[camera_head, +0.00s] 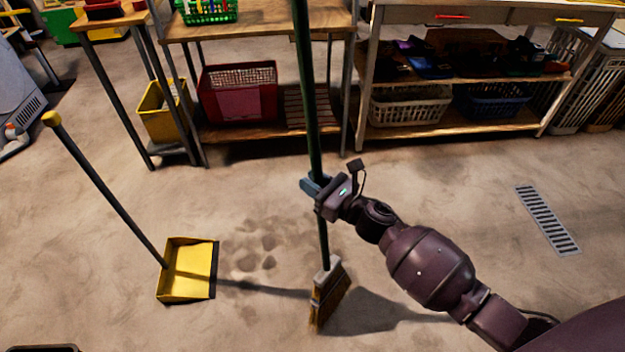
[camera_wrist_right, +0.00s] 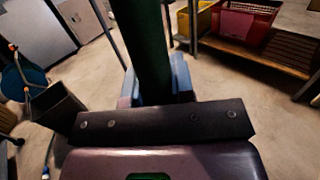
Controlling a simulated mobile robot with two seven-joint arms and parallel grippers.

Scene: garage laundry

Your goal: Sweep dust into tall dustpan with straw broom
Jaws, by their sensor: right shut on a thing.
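My right gripper (camera_head: 313,186) is shut on the dark green handle of the straw broom (camera_head: 308,95). The broom stands nearly upright, its straw head (camera_head: 329,296) low at the floor; I cannot tell whether it touches. In the right wrist view the green handle (camera_wrist_right: 142,45) runs up between the fingers (camera_wrist_right: 155,85). The yellow tall dustpan (camera_head: 186,285) sits on the floor at the left, its grey handle leaning up to the left and its dark-edged opening facing right. Dust (camera_head: 258,252) lies in dark patches between dustpan and broom head. My left gripper is not in view.
A wooden shelf (camera_head: 335,20) with a red basket (camera_head: 238,95) and a yellow bin (camera_head: 160,112) stands behind. A white-framed shelf (camera_head: 470,131) with laundry baskets stands at the back right. A floor drain grate (camera_head: 547,220) lies at the right. The front floor is mostly clear.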

